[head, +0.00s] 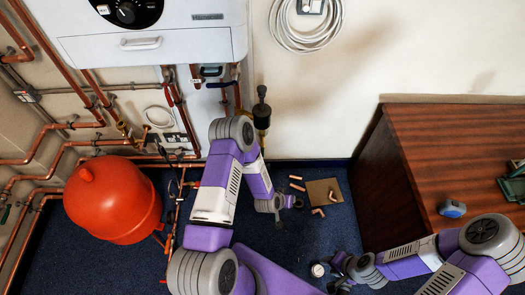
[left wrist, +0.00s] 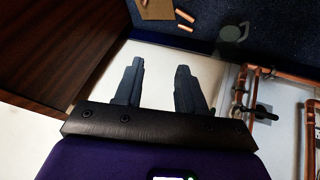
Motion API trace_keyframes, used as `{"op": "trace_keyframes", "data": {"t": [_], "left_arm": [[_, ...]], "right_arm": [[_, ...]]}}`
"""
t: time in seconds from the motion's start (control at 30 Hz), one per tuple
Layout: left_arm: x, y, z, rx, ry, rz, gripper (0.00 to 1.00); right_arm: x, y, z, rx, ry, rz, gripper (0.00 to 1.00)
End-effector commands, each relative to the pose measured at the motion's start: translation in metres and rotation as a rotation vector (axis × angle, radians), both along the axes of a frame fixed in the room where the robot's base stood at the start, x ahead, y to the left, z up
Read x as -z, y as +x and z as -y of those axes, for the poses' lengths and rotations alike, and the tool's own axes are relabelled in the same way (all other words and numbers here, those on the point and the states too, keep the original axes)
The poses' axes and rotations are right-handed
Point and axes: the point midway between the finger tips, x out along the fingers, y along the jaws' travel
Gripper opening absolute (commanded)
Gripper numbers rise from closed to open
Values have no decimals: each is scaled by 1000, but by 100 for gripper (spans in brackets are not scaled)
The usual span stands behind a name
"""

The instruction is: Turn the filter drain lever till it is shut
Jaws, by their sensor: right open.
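A black and brass filter body (head: 262,112) hangs on the wall below the right end of the boiler in the head view. My left forearm passes in front of the area just beneath it, and I cannot make out its drain lever. My left gripper (head: 280,217) is low, below the filter, near the floor. In the left wrist view its two dark fingers (left wrist: 160,87) stand apart with nothing between them. A small black handle (left wrist: 265,112) shows by copper pipes to their right; I cannot tell which valve it is on. My right gripper (head: 342,268) is open and empty above the floor.
Copper pipes (head: 174,225) and a red tank (head: 113,200) stand left of my left arm. Copper offcuts (head: 296,183) and a brown board (head: 324,192) lie on the blue carpet. A wooden cabinet (head: 375,170) stands to the right. A white roll (head: 318,270) is beside my right gripper.

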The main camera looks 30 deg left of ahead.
Motion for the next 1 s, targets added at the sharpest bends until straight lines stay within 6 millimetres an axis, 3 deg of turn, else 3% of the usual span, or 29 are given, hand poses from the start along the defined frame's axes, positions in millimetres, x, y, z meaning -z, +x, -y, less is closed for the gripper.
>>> {"op": "trace_keyframes", "data": {"t": [0.03, 0.1, 0.2, 0.3, 0.4, 0.67, 1.0], "left_arm": [[22, 29, -20, -52, 55, 107, 40], [35, 64, -50, -119, 145, 259, 40], [45, 99, -93, -218, 288, 460, 40], [47, 115, -130, -308, 427, 623, 40], [45, 118, -157, -379, 544, 740, 40], [37, 120, -183, -448, 662, 851, 40], [38, 164, -209, -448, 661, 851, 40]], "right_arm": [[10, 0, 0, 0, 0, 0, 43], [17, 0, 0, 0, 0, 0, 43], [27, 0, 0, 0, 0, 0, 43], [34, 0, 0, 0, 0, 0, 43], [39, 0, 0, 0, 0, 0, 43], [45, 0, 0, 0, 0, 0, 43], [67, 0, 0, 0, 0, 0, 43]]}}
